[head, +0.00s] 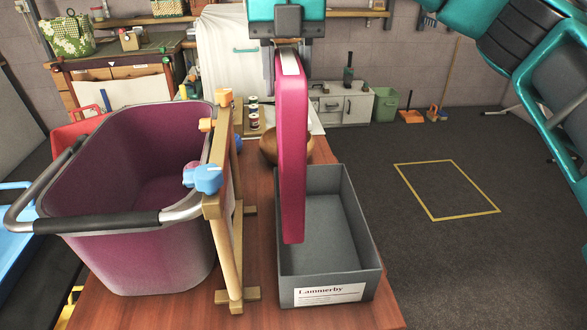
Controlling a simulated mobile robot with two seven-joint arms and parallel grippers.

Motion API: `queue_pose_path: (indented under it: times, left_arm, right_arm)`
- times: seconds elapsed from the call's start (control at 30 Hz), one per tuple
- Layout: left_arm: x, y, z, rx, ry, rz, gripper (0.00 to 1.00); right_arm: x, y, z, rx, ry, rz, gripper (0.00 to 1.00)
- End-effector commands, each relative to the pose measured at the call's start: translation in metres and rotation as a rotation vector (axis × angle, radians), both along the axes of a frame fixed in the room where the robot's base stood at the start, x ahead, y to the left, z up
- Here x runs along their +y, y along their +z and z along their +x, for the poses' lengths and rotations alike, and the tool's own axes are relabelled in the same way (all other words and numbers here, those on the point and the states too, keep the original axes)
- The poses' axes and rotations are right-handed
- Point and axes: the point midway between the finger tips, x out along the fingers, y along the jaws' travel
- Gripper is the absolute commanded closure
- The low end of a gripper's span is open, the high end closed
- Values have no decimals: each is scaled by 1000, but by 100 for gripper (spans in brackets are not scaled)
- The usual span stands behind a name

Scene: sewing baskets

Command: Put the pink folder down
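The pink folder (292,160) hangs upright with its narrow spine towards me and a white label near its top. My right gripper (288,62) is shut on the upper part of the folder; its arm shows at the upper right and passes out of the top of the picture. The folder's lower end overlaps the open grey box (353,262) in the picture, towards its left side. I cannot tell whether that end is inside the box, above it or touching its floor. The visible floor of the box looks empty. My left gripper is not in view.
The box stands on a wooden table (180,312). Left of it are a wooden frame (231,240) with orange and blue knobs and a large maroon basket (130,255) with a raised handle. A brown bowl (270,150) sits behind the folder. Floor at right is open.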

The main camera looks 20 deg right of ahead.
Motion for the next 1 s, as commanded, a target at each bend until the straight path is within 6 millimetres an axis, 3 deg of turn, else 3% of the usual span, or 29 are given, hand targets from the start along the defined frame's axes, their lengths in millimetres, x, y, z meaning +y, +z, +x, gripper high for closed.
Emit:
queue_pose_path:
  times: [0.1,0.3,0.53,0.8,1.0]
  left_arm:
    - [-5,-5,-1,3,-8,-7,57]
    - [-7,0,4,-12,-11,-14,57]
    - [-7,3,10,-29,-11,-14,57]
    - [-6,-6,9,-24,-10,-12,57]
    - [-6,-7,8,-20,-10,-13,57]
  right_arm:
    - [-1,-36,-1,2,1,1,100]
    - [0,-76,0,0,-1,1,100]
    - [0,-95,0,-1,-1,2,100]
    - [0,-139,0,-2,-1,2,100]
    - [0,-144,0,-4,-1,2,100]
